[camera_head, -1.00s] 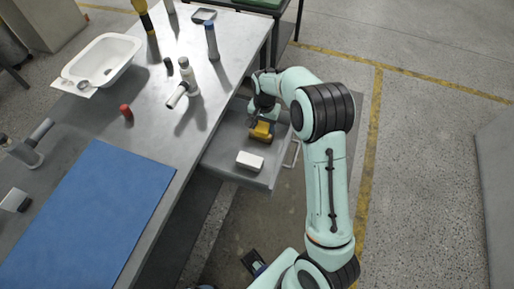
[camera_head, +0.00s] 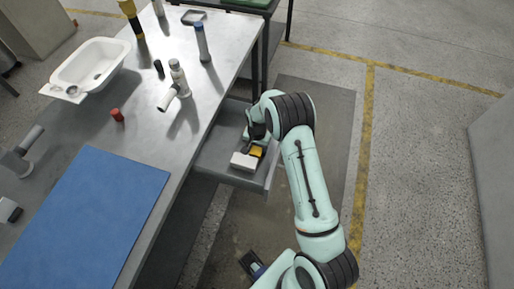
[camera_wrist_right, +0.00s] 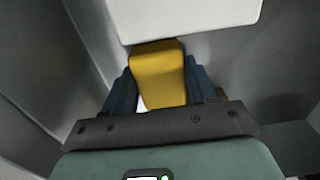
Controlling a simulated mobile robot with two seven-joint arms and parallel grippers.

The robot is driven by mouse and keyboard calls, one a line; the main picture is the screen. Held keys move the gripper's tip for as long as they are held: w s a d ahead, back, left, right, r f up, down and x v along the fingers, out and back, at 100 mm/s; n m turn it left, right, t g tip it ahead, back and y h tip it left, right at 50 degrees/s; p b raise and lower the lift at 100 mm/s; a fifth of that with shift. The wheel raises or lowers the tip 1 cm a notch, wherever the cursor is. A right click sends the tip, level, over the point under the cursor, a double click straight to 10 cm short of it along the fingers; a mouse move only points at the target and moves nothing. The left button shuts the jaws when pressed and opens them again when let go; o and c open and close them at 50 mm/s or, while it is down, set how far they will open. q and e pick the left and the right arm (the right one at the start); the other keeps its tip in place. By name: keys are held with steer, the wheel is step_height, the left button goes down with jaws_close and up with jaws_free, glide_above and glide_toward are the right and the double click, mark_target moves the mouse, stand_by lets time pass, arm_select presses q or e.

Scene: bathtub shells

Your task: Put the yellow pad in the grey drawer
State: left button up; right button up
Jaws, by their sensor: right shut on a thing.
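The yellow pad (camera_head: 256,151) is between the fingers of my right gripper (camera_wrist_right: 160,88), which is shut on it. In the right wrist view the yellow pad (camera_wrist_right: 158,75) sits between the two dark blue fingers, close to a white block. The grey drawer (camera_head: 217,158) is pulled out from the workbench, and my right gripper is inside its outline, low over the drawer floor. I cannot tell whether the pad touches the floor. Grey drawer walls (camera_wrist_right: 232,60) show on both sides in the wrist view. My left gripper is not in view.
A white block (camera_head: 244,160) lies in the drawer, right beside the pad. The workbench holds a blue mat (camera_head: 85,215), a white basin (camera_head: 90,65), a red cap (camera_head: 117,115) and several bottles. The floor right of my arm is clear.

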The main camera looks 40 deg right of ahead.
mark_target(257, 148)
steer(key=shift+f, duration=0.15)
steer(key=o, duration=1)
step_height(257, 148, up, 12)
steer(key=shift+r+p, duration=0.2)
steer(key=shift+p, duration=0.15)
